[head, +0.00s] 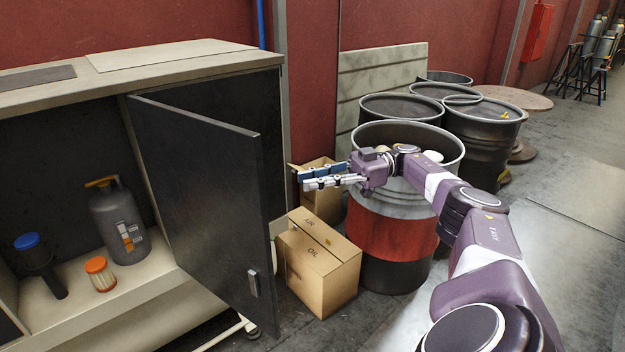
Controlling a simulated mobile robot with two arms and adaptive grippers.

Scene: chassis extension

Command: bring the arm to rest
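My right arm reaches in from the lower right. My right gripper (304,180) hangs in the air in front of the barrels, its fingers pointing left toward the cabinet door. Its two fingers lie close to each other in this view. No object shows between them, and I cannot tell whether they are open or shut. My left gripper is not in view.
A cabinet (190,60) stands at left, its dark door (200,190) swung open. Inside are a grey bottle (120,225), an orange-capped filter (100,274) and a blue-capped tool (40,265). Cardboard boxes (318,270) and a red-banded barrel (392,235) stand near my arm. Floor at right (585,210) is clear.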

